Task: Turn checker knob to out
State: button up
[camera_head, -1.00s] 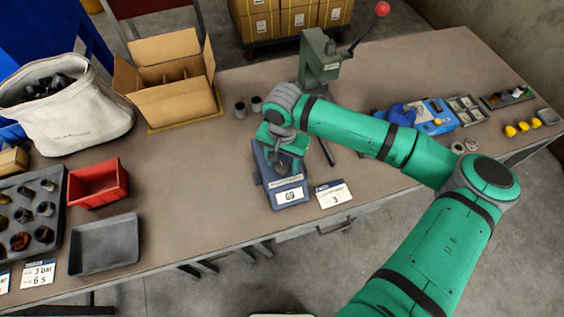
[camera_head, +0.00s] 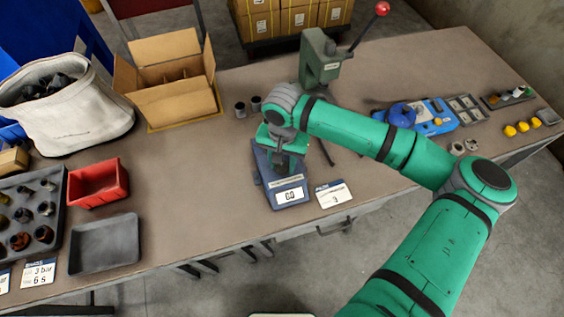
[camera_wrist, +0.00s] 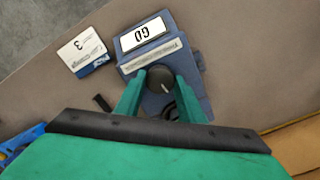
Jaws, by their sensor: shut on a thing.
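The checker (camera_head: 291,196) is a blue-grey box on the workbench, with a white "GO" plate (camera_head: 290,196) at its front end. In the wrist view its dark round knob (camera_wrist: 159,78) has a pale pointer line. My gripper (camera_wrist: 159,88) is shut on the knob, with one green finger on each side of it. In the head view my gripper (camera_head: 283,162) comes down over the checker and hides the knob. I cannot read any marks around the knob.
A white card marked "3" (camera_head: 333,194) lies right of the checker. A green press with a red-tipped lever (camera_head: 320,62) stands behind. A red bin (camera_head: 97,184) and grey tray (camera_head: 104,243) are at left. The bench between them and the checker is clear.

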jog(key=n, duration=0.8)
jog(key=shift+n, duration=0.4)
jog(key=n, duration=0.4)
jog(key=shift+n, duration=0.3)
jog(key=n, duration=0.3)
jog(key=shift+n, duration=0.3)
jog(key=n, duration=0.3)
jog(key=shift+n, duration=0.3)
jog(key=n, duration=0.4)
jog(key=shift+n, duration=0.3)
jog(key=n, duration=0.4)
jog(key=shift+a+n, duration=0.1)
jog(key=shift+n, duration=2.2)
jog(key=shift+s, duration=0.1)
